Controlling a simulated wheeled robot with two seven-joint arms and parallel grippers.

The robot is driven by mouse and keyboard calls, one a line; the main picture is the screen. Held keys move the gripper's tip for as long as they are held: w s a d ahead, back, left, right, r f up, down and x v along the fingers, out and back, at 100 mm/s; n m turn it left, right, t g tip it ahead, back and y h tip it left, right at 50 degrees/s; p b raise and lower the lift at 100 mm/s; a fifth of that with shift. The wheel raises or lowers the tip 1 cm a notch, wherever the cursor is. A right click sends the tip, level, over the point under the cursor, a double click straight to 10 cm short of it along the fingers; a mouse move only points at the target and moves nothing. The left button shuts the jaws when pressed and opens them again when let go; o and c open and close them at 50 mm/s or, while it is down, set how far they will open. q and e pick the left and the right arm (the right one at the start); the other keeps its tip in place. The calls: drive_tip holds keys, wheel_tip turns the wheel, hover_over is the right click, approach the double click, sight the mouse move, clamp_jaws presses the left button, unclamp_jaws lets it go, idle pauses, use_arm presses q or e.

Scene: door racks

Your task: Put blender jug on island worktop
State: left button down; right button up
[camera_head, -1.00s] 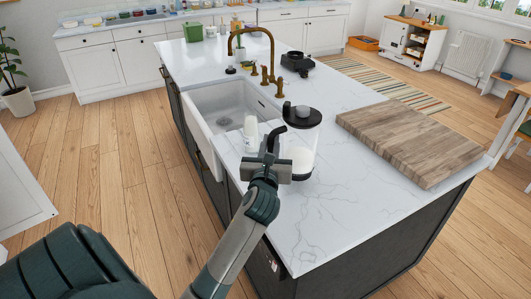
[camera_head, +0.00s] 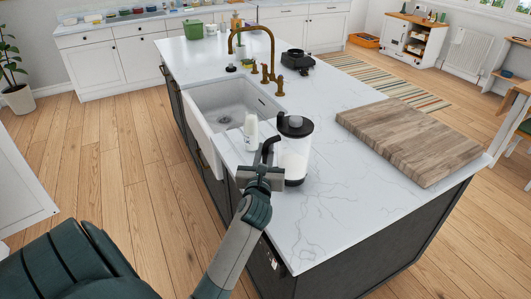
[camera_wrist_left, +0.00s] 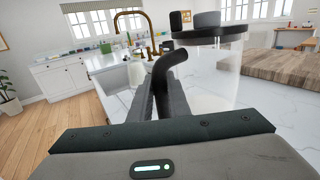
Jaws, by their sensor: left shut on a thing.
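The blender jug (camera_head: 295,155) is clear, with a black lid, a dark base and a black handle. It is upright over the near part of the white island worktop (camera_head: 335,215), right of the sink. I cannot tell whether its base touches the surface. My left gripper (camera_head: 267,160) is shut on the jug's handle, on the jug's left side. In the left wrist view the black handle (camera_wrist_left: 168,68) runs down between the fingers, with the jug (camera_wrist_left: 212,85) just right of them. My right gripper is not in view.
A white cup-like item (camera_head: 250,130) stands close left of the jug, by the sink (camera_head: 225,105) with its brass tap (camera_head: 268,50). A thick wooden board (camera_head: 410,140) lies to the right. The front worktop is clear.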

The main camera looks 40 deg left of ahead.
use_arm(q)
drive_tip(key=shift+f, duration=0.25)
drive_tip(key=c, duration=1.7)
unclamp_jaws()
drive_tip(key=shift+f, duration=0.15)
drive_tip(key=shift+o, duration=0.2)
drive_tip(key=shift+s+d, duration=0.1)
drive_tip(key=shift+s, duration=0.05)
drive_tip(key=b+v, duration=0.2)
drive_tip(key=v, duration=0.9)
drive_tip(key=shift+s+d+b, duration=0.25)
drive_tip(key=shift+s+b, duration=0.05)
drive_tip(key=shift+b, duration=0.1)
